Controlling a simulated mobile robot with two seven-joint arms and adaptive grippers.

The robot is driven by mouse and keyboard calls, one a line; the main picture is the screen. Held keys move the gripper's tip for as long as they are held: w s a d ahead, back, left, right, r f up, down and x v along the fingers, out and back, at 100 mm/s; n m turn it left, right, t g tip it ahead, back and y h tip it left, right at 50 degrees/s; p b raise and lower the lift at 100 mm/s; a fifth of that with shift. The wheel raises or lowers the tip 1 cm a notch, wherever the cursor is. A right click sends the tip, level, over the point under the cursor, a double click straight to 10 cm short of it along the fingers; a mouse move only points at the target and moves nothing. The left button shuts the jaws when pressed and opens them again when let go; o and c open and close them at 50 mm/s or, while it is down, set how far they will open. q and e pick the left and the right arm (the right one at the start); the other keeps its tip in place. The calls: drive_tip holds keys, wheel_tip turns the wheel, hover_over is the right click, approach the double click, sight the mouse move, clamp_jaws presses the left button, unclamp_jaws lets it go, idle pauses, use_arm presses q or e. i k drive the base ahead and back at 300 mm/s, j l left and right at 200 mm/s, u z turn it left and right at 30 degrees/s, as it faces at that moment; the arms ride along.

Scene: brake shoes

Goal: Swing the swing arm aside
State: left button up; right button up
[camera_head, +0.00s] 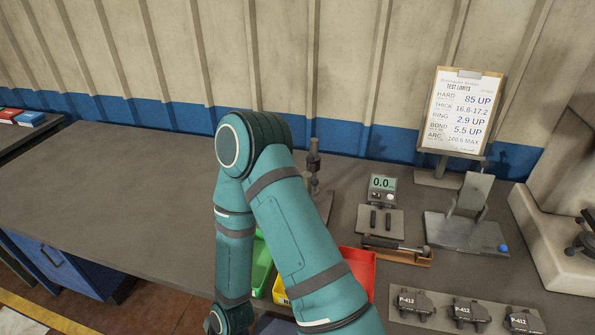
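No part is plainly marked as the swing arm. A grey test stand (462,234) at the right of the bench has a tilted upright plate (474,190) and a blue knob (503,247) at its right end. An upright post device (315,165) stands behind my arm and is partly hidden by it. I cannot tell which of these carries the swing arm. One of my teal arms fills the middle of the view, bent at a high elbow and reaching down to the bottom edge. Neither gripper is in view.
A gauge reading 0.0 (382,184) and a small wooden-based tool (398,255) sit near the stand. Several P-412 brake shoes (471,313) lie at front right. Green (261,270) and red (359,262) bins are partly covered by my arm. The bench's left (120,190) is clear.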

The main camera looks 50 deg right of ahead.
sight(314, 165)
drive_tip(key=i+j+z, duration=0.15)
drive_tip(key=z, duration=0.25)
drive_tip(key=i+j+z, duration=0.1)
drive_tip(key=z, duration=0.25)
